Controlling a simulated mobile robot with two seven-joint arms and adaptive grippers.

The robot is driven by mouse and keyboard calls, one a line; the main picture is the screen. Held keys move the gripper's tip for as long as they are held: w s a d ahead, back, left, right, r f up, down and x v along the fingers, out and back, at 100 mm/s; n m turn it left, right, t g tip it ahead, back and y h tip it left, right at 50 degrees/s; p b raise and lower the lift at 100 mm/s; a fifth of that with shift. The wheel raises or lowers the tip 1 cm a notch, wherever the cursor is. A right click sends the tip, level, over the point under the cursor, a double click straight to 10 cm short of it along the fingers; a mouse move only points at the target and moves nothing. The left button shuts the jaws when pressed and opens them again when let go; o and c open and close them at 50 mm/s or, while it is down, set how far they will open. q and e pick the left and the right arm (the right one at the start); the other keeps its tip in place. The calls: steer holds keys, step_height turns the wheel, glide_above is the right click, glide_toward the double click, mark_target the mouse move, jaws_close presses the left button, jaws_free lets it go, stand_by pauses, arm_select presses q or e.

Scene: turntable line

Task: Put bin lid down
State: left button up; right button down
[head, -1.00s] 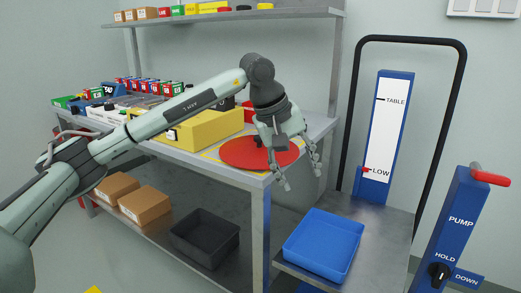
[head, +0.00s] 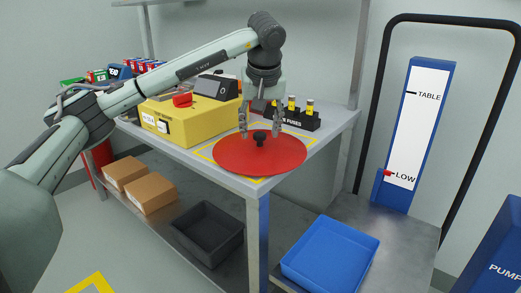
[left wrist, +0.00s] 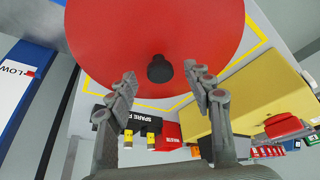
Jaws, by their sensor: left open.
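The bin lid is a red disc (head: 235,158) with a black knob (head: 260,138) in its middle. It appears flat at the near corner of the workbench, over a yellow square outline. My left gripper (head: 260,133) points down over the lid, open, with its fingers apart on either side of the knob. In the left wrist view the red lid (left wrist: 160,30) fills the top, and its knob (left wrist: 159,69) shows between the open fingertips (left wrist: 161,75). I cannot tell whether the fingers touch the lid. My right gripper is not in view.
A blue tray (head: 330,255) sits on the low platform at right; a dark bin (head: 207,232) and cardboard boxes (head: 150,193) are on the lower shelf.

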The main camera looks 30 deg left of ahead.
mark_target(260, 134)
arm_select(q)
steer(key=x, duration=0.3)
steer(key=shift+f, duration=0.1)
steer(key=shift+c, duration=0.4)
jaws_close()
